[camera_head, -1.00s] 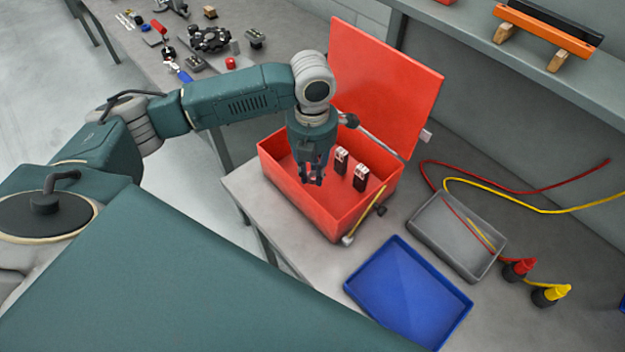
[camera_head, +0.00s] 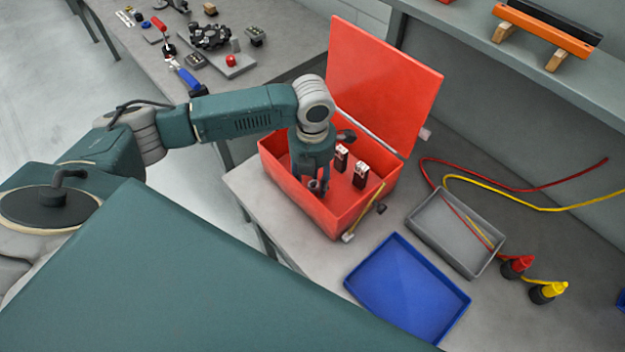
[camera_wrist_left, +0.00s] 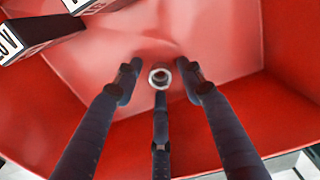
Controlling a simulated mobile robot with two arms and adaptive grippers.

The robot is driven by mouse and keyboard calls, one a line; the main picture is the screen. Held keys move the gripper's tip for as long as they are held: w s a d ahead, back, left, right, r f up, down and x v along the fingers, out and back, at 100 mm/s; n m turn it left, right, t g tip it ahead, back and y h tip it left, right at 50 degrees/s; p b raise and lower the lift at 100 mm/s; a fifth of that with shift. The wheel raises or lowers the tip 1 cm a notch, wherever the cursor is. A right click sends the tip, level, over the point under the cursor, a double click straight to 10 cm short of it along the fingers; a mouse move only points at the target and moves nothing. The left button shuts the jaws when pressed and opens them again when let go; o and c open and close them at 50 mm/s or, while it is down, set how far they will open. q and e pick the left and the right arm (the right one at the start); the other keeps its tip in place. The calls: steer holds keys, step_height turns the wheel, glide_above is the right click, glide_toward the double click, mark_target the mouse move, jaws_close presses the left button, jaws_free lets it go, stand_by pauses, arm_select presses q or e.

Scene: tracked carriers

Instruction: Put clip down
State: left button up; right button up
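My left gripper (camera_head: 314,186) reaches down into the open red box (camera_head: 335,215). In the left wrist view its dark fingers (camera_wrist_left: 159,78) stand apart around a small round grey piece with a dark centre (camera_wrist_left: 160,76). Gaps show between the fingertips and this piece, so the gripper looks open. I cannot tell whether this piece is the clip. A red-topped black end piece (camera_head: 517,266) and a yellow-topped one (camera_head: 547,292) lie at the right, on the red and yellow cables. My right gripper is not in view.
Two dark labelled blocks stand in the box, one near the gripper (camera_head: 341,158) and one to its right (camera_head: 361,174). The raised lid (camera_head: 385,85) stands behind. A blue tray (camera_head: 408,290) and a grey tray (camera_head: 455,232) lie to the right.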

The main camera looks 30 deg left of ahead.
mark_target(312, 189)
arm_select(q)
steer(key=shift+r, duration=0.55)
step_height(312, 189, up, 11)
steer(key=b, duration=0.2)
steer(key=shift+r, duration=0.15)
